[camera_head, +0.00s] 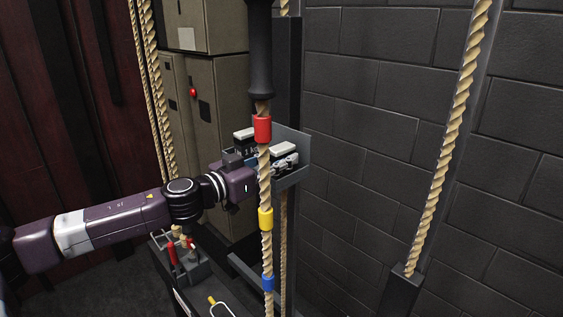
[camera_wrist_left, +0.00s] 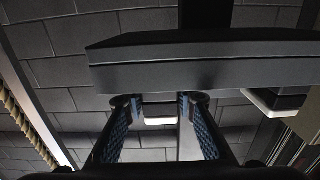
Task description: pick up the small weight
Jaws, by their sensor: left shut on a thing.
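My left gripper (camera_head: 286,163) reaches in from the left behind the front rope, with its fingers at the shelf. It is shut on the small weight (camera_head: 283,149), a pale-topped block just above the fingers in the head view. In the left wrist view the two fingers (camera_wrist_left: 161,100) stand on either side of it, and only a small pale part of the weight (camera_wrist_left: 160,121) shows. I cannot tell whether it is clear of the shelf. My right gripper is not in view.
A grey shelf (camera_head: 296,180) carries another pale block (camera_head: 244,133) behind. A rope with red (camera_head: 263,129), yellow (camera_head: 265,219) and blue bands hangs before my arm. Below is a box with red-handled levers (camera_head: 173,254). A brick wall (camera_head: 370,130) stands right.

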